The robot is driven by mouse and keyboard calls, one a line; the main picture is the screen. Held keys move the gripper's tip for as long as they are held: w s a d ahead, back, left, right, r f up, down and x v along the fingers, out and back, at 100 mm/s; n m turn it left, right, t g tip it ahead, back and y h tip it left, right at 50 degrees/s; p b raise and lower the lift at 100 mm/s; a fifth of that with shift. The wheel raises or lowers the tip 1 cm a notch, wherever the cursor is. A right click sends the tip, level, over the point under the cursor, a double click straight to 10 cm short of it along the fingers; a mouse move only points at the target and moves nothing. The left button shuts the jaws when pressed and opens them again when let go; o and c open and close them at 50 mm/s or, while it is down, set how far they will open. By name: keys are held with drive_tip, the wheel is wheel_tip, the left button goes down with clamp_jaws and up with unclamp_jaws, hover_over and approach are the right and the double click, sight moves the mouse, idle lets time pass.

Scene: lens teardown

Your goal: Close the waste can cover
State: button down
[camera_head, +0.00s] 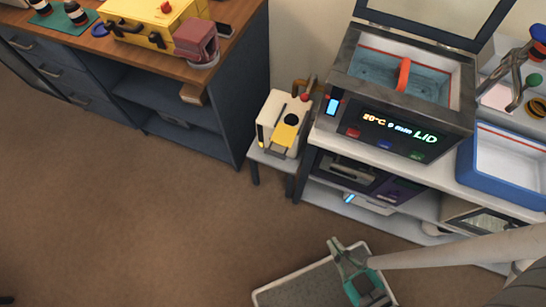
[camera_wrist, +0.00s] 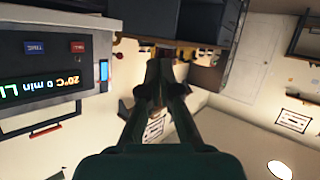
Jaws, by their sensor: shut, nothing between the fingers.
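I cannot make out a waste can or its cover for certain in either view. A small white box with yellow and black parts and a red knob (camera_head: 285,122) stands on a low stand between the two benches; I cannot tell whether it is the can. My gripper (camera_head: 343,247) is low in front of the right bench, over the grey tray, apart from the box. In the wrist view my gripper's fingers (camera_wrist: 160,62) are together and empty.
A bath machine (camera_head: 384,132) with its lid raised and lit display "20°C 0 min LID" stands on the right bench. A blue-rimmed tray (camera_head: 470,190) is beside it. A wooden-topped bench (camera_head: 238,18) holds a yellow case (camera_head: 150,18). The brown floor (camera_head: 120,220) at left is clear.

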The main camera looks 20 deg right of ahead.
drive_tip(key=w+f+n+g+h, duration=0.1)
drive_tip(key=w+f+n+g, duration=0.1)
drive_tip(key=w+f+n, duration=0.45)
drive_tip(key=w+f+n+g+h, duration=0.15)
drive_tip(key=f+n, duration=0.25)
drive_tip(key=f, duration=0.5)
drive_tip(key=w+f+n+g+h, duration=0.1)
drive_tip(key=w+f+n, duration=0.4)
drive_tip(key=f+n, duration=0.15)
drive_tip(key=w+a+r+n+t+h, duration=0.1)
drive_tip(key=w+a+r+n+h, duration=0.65)
drive_tip(key=w+a, duration=0.4)
drive_tip(key=x, duration=1.3)
drive_tip(key=shift+w, duration=0.25)
drive_tip(key=shift+d, duration=0.15)
